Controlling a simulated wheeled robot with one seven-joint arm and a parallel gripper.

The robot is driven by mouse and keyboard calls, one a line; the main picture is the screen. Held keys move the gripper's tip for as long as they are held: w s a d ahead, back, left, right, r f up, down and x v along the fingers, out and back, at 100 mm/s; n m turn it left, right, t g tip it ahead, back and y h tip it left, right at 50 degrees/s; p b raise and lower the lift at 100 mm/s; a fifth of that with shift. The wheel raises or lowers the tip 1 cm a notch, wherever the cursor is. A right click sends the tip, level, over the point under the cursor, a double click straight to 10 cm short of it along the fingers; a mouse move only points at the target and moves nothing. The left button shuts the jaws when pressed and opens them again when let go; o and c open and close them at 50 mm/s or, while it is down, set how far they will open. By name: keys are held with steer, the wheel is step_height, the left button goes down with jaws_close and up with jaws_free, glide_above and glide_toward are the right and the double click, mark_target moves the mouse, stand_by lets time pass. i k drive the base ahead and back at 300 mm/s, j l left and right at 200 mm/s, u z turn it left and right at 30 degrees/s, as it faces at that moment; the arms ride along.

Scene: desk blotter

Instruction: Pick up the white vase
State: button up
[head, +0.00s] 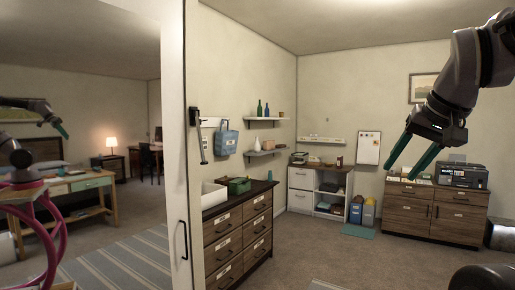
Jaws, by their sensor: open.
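A small pale, vase-like object (256,146) stands on the lower wall shelf, left of a brownish bowl. It is too small and far away for me to tell whether it is the white vase. No other vase is clear in the head view. My gripper (404,168) hangs in the air at the upper right, with its two teal fingers spread apart and nothing between them. It is far from that shelf in the picture. It overlaps the view of the wooden cabinet behind it.
A dark-topped drawer chest (238,236) holds a white box (213,196) and a green box (239,186). A white cabinet (301,188) stands in the corner. A wooden cabinet (434,213) bears a printer (463,175). A mirror-like panel (100,190) fills the left. Open floor lies centrally.

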mark_target(256, 146)
steer(key=i+z, duration=0.3)
steer(key=i, duration=2.5)
steer(key=i+u, duration=0.1)
steer(key=i, duration=0.55)
steer(key=i+l+u, duration=0.15)
steer(key=i, duration=0.45)
steer(key=i+l+u, duration=0.1)
steer(key=i, duration=0.5)
steer(key=i+l+u, duration=0.15)
steer(key=i+u, duration=0.25)
steer(key=i+l+u, duration=0.2)
steer(key=u, duration=0.2)
steer(key=i+l+u, duration=0.5)
steer(key=l+u, duration=0.3)
steer(key=i+l+u, duration=0.4)
steer(key=i+l, duration=0.25)
steer(key=i, duration=0.05)
